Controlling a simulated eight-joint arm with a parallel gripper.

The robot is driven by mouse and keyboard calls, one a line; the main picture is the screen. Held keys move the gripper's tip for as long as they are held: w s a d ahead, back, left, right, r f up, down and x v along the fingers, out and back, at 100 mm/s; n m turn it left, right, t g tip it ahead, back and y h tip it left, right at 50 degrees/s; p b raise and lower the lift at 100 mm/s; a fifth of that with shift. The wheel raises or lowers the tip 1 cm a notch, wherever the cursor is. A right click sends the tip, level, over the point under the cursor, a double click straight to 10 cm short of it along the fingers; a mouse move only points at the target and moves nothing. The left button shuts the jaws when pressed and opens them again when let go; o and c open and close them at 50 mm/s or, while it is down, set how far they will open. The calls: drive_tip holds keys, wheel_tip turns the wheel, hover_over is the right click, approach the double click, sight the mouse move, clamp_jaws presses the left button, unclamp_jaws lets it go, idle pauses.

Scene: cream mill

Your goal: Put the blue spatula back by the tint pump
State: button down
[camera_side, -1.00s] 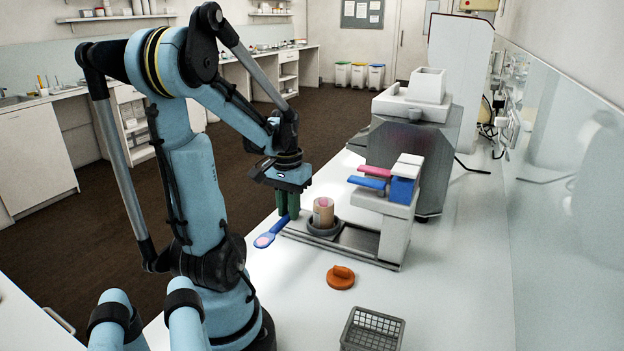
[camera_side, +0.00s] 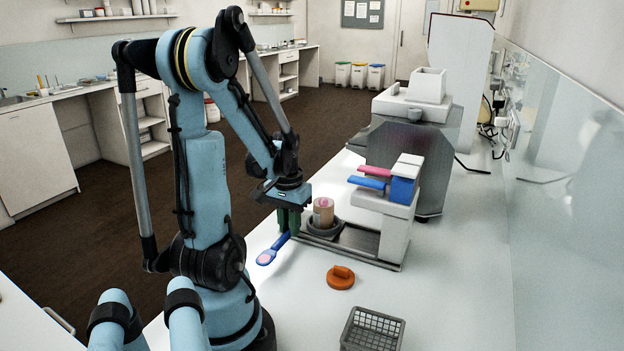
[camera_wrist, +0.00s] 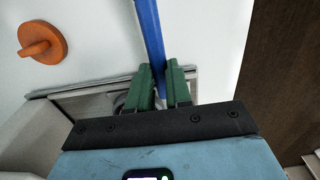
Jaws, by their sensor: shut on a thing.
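My gripper (camera_side: 289,232) is shut on the handle of the blue spatula (camera_side: 268,256). The spatula's pink-marked bowl points down and left in the side view, close over the white counter; I cannot tell if it touches. In the wrist view the blue handle (camera_wrist: 150,35) runs up from between my green fingers (camera_wrist: 160,78), and the bowl is out of view. The tint pump (camera_side: 398,215), white with a pink and a blue lever, stands to the right of my gripper. A beige jar with pink on top (camera_side: 323,211) sits in a dark round holder on the pump's base.
An orange lidlike piece with a knob (camera_side: 340,278) lies on the counter in front of the pump. A grey wire basket (camera_side: 372,330) stands nearer. A large grey machine (camera_side: 410,150) is behind the pump. Bare counter lies around the spatula.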

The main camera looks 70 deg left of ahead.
drive_tip(key=shift+f, duration=0.3)
drive_tip(key=c, duration=1)
unclamp_jaws()
drive_tip(key=shift+c, duration=0.2)
wheel_tip(320, 180, up, 13)
drive_tip(key=w+d+f+m+t, duration=0.1)
drive_tip(key=w+d+m+t, duration=0.2)
drive_tip(key=d, duration=0.9)
drive_tip(key=w+d+f+m+t, duration=0.1)
drive_tip(key=w+d+m+t, duration=0.3)
drive_tip(key=w+d, duration=0.5)
drive_tip(key=d+m, duration=0.2)
drive_tip(key=d, duration=0.1)
drive_tip(key=shift+f, duration=0.1)
